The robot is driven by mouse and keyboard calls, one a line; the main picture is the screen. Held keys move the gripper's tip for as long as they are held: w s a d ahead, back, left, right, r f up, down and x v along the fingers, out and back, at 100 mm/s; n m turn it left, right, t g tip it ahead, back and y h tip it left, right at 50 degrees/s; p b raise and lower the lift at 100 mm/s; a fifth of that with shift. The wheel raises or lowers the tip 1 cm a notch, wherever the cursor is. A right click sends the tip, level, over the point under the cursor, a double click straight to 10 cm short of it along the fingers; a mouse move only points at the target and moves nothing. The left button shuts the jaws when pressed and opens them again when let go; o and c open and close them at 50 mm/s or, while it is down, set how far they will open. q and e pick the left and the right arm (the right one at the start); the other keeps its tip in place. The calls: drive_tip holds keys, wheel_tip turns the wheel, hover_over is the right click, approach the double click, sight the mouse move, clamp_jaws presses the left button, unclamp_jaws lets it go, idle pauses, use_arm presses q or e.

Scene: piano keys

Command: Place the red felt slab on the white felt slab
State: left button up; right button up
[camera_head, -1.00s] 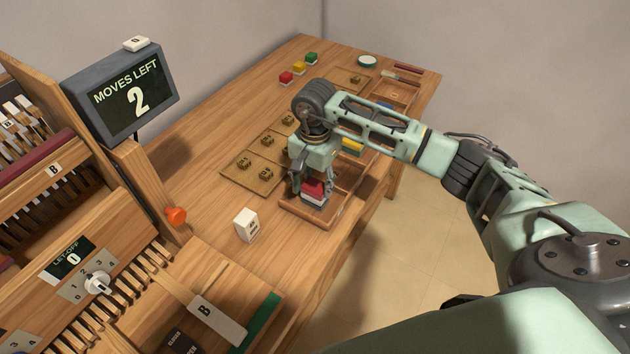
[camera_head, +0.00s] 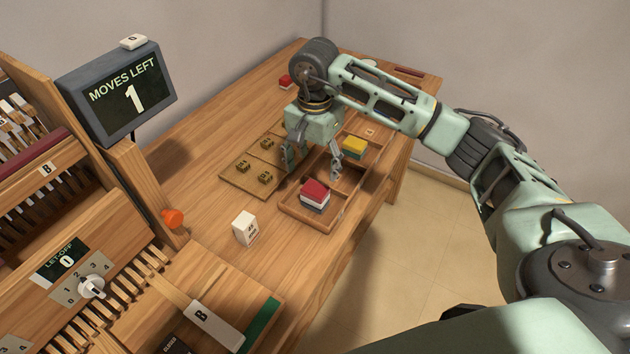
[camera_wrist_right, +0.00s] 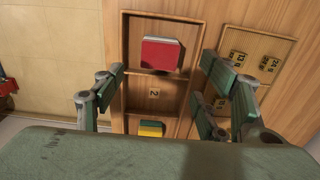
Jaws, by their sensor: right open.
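The red felt slab (camera_head: 315,190) lies on top of the white felt slab (camera_head: 315,204), in the near compartment of a wooden tray (camera_head: 288,206). A darker layer shows at the stack's lower edge. In the right wrist view the red slab (camera_wrist_right: 161,53) shows from above, with a pale edge along its top. My right gripper (camera_head: 311,168) is open and empty, above and behind the stack, apart from it. In the right wrist view its fingers (camera_wrist_right: 160,95) are spread wide. My left gripper is not in view.
A yellow slab stack (camera_head: 355,145) sits in the farther compartment. A board with brass weights (camera_head: 243,166) is left of the tray. A white block (camera_head: 245,228) stands on the table nearer me. A display (camera_head: 118,95) reads "MOVES LEFT 1".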

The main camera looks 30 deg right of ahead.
drive_tip(key=shift+r+b, duration=0.4)
drive_tip(key=shift+r, duration=1.95)
drive_tip(key=shift+f, duration=0.1)
